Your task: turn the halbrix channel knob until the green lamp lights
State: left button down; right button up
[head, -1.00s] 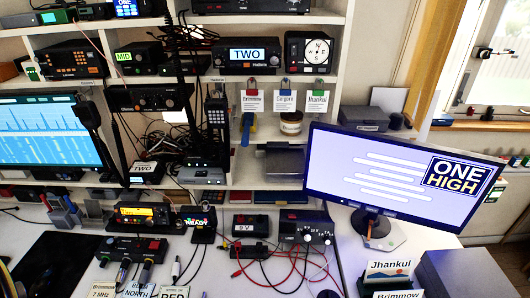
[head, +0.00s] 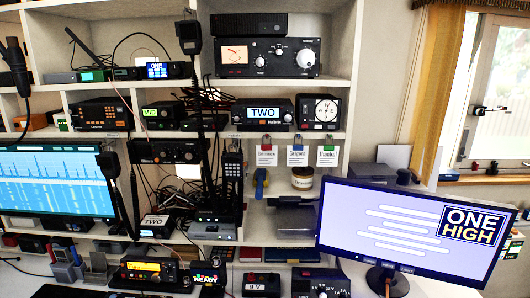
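The radio with a lit display reading TWO (head: 264,112) stands on the middle shelf. Its small label looks like Halbrix, though the print is hard to read. I cannot make out a lit green lamp on this radio. Neither of my grippers is in view.
A compass dial box (head: 319,112) stands right of the radio. Tags hang below the shelf edge (head: 230,134). A hanging microphone (head: 190,38) and its cord are left of the radio. A monitor reading ONE HIGH (head: 400,225) stands at front right.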

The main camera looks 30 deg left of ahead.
aim_at(287, 117)
jog(key=u, duration=0.5)
jog(key=k, duration=1.15)
jog(key=u, duration=0.9)
jog(key=i, duration=1.4)
jog(key=z, duration=0.65)
